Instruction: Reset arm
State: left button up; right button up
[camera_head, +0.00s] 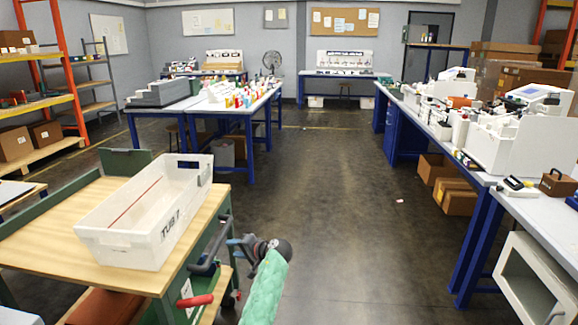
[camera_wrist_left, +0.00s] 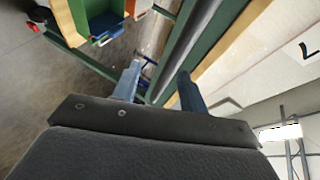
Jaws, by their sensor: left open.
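My left gripper (camera_head: 236,246) is at the right edge of the wooden-topped cart (camera_head: 60,235), by its dark handle bar. In the left wrist view the two blue-grey fingers (camera_wrist_left: 158,82) stand apart, and no held object shows between them. The cart's green edge appears beyond the fingers; I cannot tell whether they touch it. A white tub (camera_head: 130,250) marked TUB 7 sits on the cart top, and its wall (camera_wrist_left: 290,70) shows at the right of the wrist view. My right gripper is not in view.
A long blue-legged bench (camera_head: 478,180) with white machines runs along the right, with brown boxes under it. Another crowded table (camera_head: 215,108) stands behind the cart. Shelving is at the left. The dark floor (camera_head: 335,200) between cart and bench is mostly clear.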

pick_arm(q)
jog(key=s+d+r+n+t+h, duration=0.1)
jog(key=s+d+r+n+h, duration=0.25)
jog(key=r, duration=0.55)
jog(key=s+d+r+m+t+h+p, duration=0.1)
jog(key=s+d+h, duration=0.1)
jog(key=s+h, duration=0.35)
jog(key=s+d+m+h+p, duration=0.1)
jog(key=s+d+h, duration=0.15)
jog(key=s, duration=0.55)
jog(key=s+f+g+h+p, duration=0.1)
jog(key=s+f, duration=0.3)
jog(key=s, duration=1.1)
jog(key=s+f+g+p, duration=0.3)
jog(key=s+f, duration=0.2)
jog(key=s, duration=1)
jog(key=s+f+g+h+p, duration=0.1)
jog(key=s+f, duration=0.4)
jog(key=s, duration=0.9)
jog(key=shift+s+d+f+m+g+h+p, duration=0.15)
jog(key=shift+s+d+m+g+h+p, duration=0.35)
jog(key=shift+p, duration=0.45)
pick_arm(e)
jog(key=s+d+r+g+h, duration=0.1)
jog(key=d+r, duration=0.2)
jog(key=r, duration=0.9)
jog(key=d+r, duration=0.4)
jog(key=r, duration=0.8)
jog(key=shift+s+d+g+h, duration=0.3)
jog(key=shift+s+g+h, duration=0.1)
